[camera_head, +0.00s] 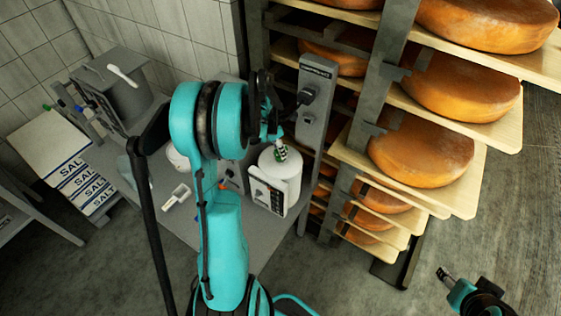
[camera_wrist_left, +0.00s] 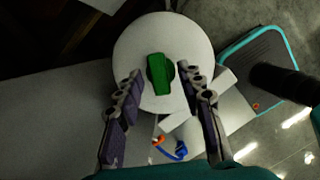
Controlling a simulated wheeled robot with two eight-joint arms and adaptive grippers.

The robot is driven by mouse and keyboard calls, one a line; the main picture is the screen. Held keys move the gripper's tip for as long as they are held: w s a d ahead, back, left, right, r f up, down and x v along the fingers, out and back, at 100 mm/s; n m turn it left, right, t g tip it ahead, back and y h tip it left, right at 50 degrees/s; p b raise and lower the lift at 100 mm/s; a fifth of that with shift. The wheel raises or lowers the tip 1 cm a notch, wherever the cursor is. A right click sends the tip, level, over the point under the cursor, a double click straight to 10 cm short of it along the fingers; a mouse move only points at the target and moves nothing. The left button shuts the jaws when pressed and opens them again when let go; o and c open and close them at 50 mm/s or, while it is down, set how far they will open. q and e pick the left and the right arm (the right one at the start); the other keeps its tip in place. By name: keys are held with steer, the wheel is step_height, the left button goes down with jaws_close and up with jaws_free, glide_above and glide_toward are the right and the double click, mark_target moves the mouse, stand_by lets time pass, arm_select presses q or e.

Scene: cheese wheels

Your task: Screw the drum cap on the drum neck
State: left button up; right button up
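The drum (camera_head: 291,170) is a white cylinder with a printed label, standing on the grey table below my left gripper. In the left wrist view its round white top (camera_wrist_left: 145,43) fills the middle. The green drum cap (camera_wrist_left: 159,75) shows at the centre of that top; a bit of green (camera_head: 281,154) shows in the head view. The drum neck is hidden under the cap. My left gripper (camera_wrist_left: 162,76) is open, one finger on each side of the cap, with gaps showing. My right gripper (camera_head: 446,275) is at the lower right, far from the drum; its opening is unclear.
A rack of cheese wheels (camera_head: 420,150) on wooden boards stands right of the drum. A grey control post (camera_head: 314,100) stands just behind it. A white scoop (camera_head: 175,196) lies on the table.

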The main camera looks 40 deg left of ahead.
arm_select(q)
steer(key=shift+w+f, duration=0.15)
steer(key=shift+f, duration=0.45)
steer(key=shift+b, duration=0.3)
steer(key=shift+r, duration=0.1)
jaws_close()
